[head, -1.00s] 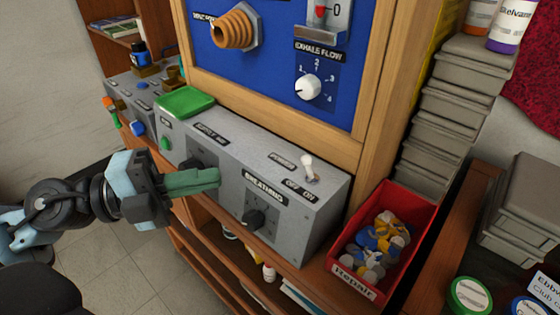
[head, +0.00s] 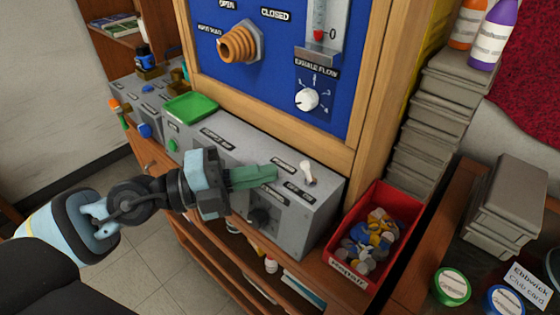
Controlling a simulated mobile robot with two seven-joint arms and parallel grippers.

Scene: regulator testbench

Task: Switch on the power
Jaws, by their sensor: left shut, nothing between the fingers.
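The power switch (head: 309,173) is a white toggle on the top of the grey control box (head: 318,213), near its right end. Small dark labels lie to its left and below it. My left gripper (head: 272,174) is shut and empty, with its green fingertips pointing right. The fingertips are a short way left of the toggle and look apart from it; their height above the box is hard to tell. The gripper hides part of the box's front. My right gripper is not in view.
A red bin (head: 375,238) of coloured discs stands right of the box. A green tray (head: 190,106) lies at the box's left end. A blue panel (head: 280,65) in a wooden frame rises behind.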

